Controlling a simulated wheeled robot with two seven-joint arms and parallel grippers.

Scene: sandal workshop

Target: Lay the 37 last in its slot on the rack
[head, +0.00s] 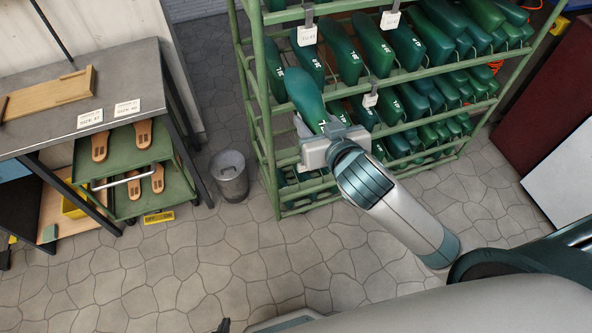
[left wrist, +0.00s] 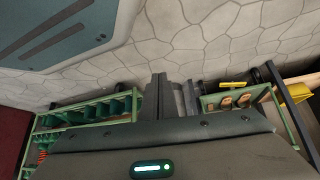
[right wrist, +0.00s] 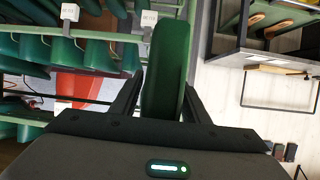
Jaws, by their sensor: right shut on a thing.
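The green last (head: 305,98) is held by my right gripper (head: 322,128) in front of the green rack (head: 262,130). Its toe points up and away, and its number is not readable. In the right wrist view the last (right wrist: 168,65) stands between the two dark fingers, which are shut on it. It is close to the rack's upper and middle tiers; I cannot tell whether it touches them. My left gripper (left wrist: 172,98) is far from the rack in the left wrist view, empty, its fingers close together. The slot itself cannot be singled out.
The rack holds rows of green lasts (head: 375,45) with white size tags (head: 307,35). A grey bin (head: 229,176) stands left of the rack. A metal table (head: 60,95) with a wooden board (head: 50,92) and a green shelf with soles (head: 135,195) is further left. The stone floor in front is clear.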

